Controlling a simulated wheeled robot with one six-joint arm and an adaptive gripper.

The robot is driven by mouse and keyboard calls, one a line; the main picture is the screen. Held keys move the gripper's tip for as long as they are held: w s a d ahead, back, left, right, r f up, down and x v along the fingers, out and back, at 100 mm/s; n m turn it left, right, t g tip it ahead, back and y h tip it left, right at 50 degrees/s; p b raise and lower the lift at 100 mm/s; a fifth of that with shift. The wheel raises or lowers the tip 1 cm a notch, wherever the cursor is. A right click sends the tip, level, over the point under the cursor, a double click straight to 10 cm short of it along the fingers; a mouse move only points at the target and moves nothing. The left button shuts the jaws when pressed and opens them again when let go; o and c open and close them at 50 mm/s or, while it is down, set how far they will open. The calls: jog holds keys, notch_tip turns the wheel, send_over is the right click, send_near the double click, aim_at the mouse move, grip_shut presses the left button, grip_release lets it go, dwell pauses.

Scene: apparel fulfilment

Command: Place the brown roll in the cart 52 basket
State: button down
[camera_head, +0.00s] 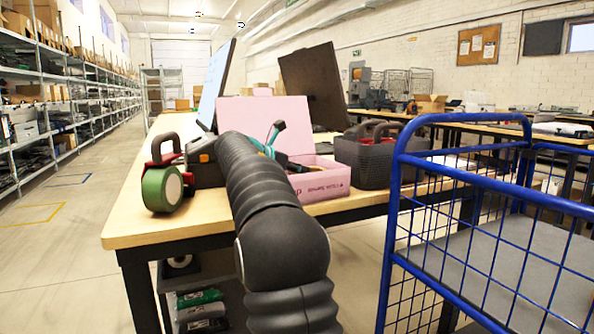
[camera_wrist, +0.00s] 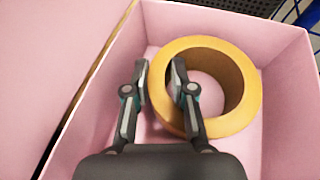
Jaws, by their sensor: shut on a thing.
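The brown roll (camera_wrist: 238,115), a wide ring of tape, lies in an open pink box (camera_wrist: 285,60) in the wrist view. My gripper (camera_wrist: 161,82) is shut on the left side of its ring, with one finger outside the ring and the other in its hole. In the head view the pink box (camera_head: 325,187) is on the table, and my arm hides part of it; the roll cannot be made out there. The blue cart (camera_head: 470,170) stands at the right, with wire mesh sides and a grey shelf (camera_head: 500,260). No number is readable on it.
The wooden table (camera_head: 130,220) also holds a green tape roll in a red dispenser (camera_head: 163,185), a dark grey crate (camera_head: 370,160) and monitors (camera_head: 315,85). The cart's blue top rail rises beside the table. The cart's visible shelf area is bare.

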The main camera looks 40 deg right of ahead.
jog(key=shift+f, duration=0.15)
jog(key=c, duration=1)
grip_release()
jog(key=shift+f, duration=0.1)
